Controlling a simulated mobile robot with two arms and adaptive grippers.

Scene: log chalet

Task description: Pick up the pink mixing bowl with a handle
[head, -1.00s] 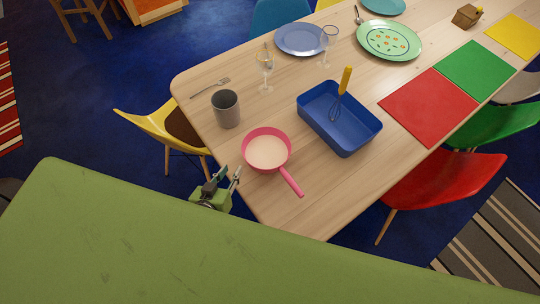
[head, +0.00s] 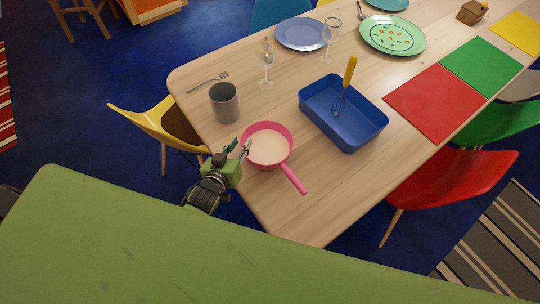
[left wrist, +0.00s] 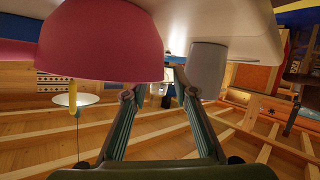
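The pink mixing bowl (head: 266,146) with a pale inside stands upright near the table's near-left edge. Its pink handle (head: 294,179) points toward the lower right. My left gripper (head: 239,146) is open and empty, with its fingertips close to the bowl's left rim; I cannot tell whether they touch. In the left wrist view, the bowl's pink outside (left wrist: 102,40) fills the upper left, and the two fingers of my left gripper (left wrist: 158,92) are spread apart with nothing between them. My right gripper is not in view.
A grey cup (head: 224,103) stands behind the gripper; it also shows in the left wrist view (left wrist: 207,68). A blue tub (head: 343,113) with a yellow-handled whisk (head: 345,82) is to the bowl's right. A yellow chair (head: 150,124) is left.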

